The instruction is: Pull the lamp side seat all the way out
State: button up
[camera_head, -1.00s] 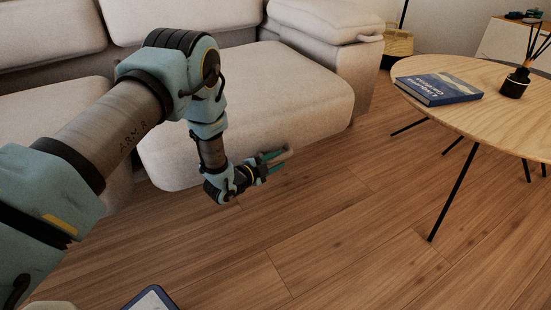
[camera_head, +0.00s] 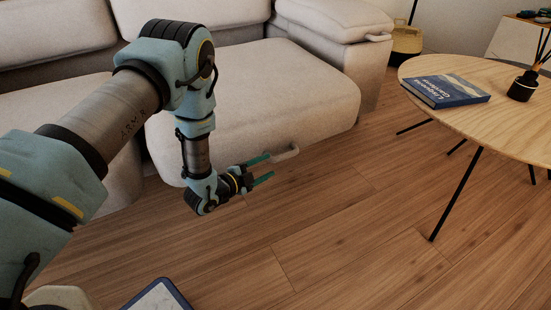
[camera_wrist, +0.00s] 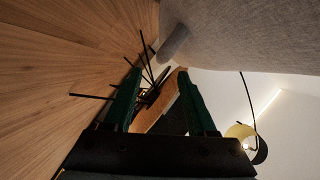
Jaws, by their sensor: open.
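The lamp side seat (camera_head: 275,95) is the pale cushioned sofa section in the middle of the head view. A short grey handle (camera_head: 285,154) sticks out low at its front. It also shows as a grey rounded bar in the wrist view (camera_wrist: 174,43). My gripper (camera_head: 271,166) is open beside the handle, low in front of the seat. Its two green fingers point right in the head view, and the upper fingertip overlaps the handle's near end. In the wrist view the handle lies beyond the fingertips (camera_wrist: 160,71), not between them. Whether a finger touches it is unclear.
A round wooden table (camera_head: 505,110) with thin black legs stands at right, carrying a blue book (camera_head: 445,90) and a dark reed diffuser (camera_head: 522,85). Bare wood floor (camera_head: 340,235) lies open before the seat. The lamp (camera_wrist: 240,130) shows in the wrist view.

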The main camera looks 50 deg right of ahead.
jog(key=shift+v, duration=1.25)
jog(key=shift+s, duration=0.15)
